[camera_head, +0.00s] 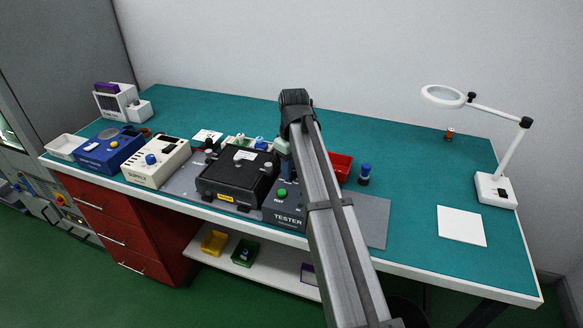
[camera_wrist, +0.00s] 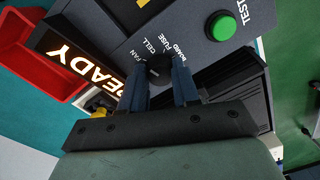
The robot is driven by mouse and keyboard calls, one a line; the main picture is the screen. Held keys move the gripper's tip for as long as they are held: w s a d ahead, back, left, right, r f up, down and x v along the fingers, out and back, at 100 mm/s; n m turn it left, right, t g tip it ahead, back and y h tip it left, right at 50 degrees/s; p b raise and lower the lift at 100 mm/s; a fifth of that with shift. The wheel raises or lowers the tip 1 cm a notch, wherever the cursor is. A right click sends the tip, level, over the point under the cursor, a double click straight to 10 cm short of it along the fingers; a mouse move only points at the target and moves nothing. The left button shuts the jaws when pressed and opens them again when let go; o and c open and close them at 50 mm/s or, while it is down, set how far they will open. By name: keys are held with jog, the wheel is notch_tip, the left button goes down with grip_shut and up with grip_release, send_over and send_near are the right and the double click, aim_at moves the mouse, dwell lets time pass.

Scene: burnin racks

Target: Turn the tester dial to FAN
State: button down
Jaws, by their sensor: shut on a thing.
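The dark tester (camera_head: 288,218) stands at the front of the bench, partly behind my arm in the head view. In the wrist view its panel carries a small dark dial (camera_wrist: 158,71) with the printed labels FAN, CELL, FUSE and BOARD around it. My gripper (camera_wrist: 160,86) has its two blue fingers on either side of the dial and is shut on it. FAN is printed by the left finger. I cannot clearly tell which label the dial points to. In the head view my arm hides the dial and the fingertips.
A green TEST button (camera_wrist: 221,27) and a lit READY sign (camera_wrist: 85,72) are near the dial. A black case (camera_head: 236,178) stands left of the tester. A red bin (camera_head: 341,167) and a blue-topped bottle (camera_head: 364,174) stand to the right. The right bench is mostly clear.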

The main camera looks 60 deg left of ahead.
aim_at(293, 169)
jog(key=shift+n, duration=1.3)
jog(key=c, duration=0.8)
grip_release()
jog(key=shift+r, duration=0.1)
jog(key=r, duration=1.3)
jog(key=shift+w+a+r, duration=0.2)
jog(key=shift+w+r, duration=0.05)
jog(key=shift+r, duration=0.1)
jog(key=shift+w, duration=0.1)
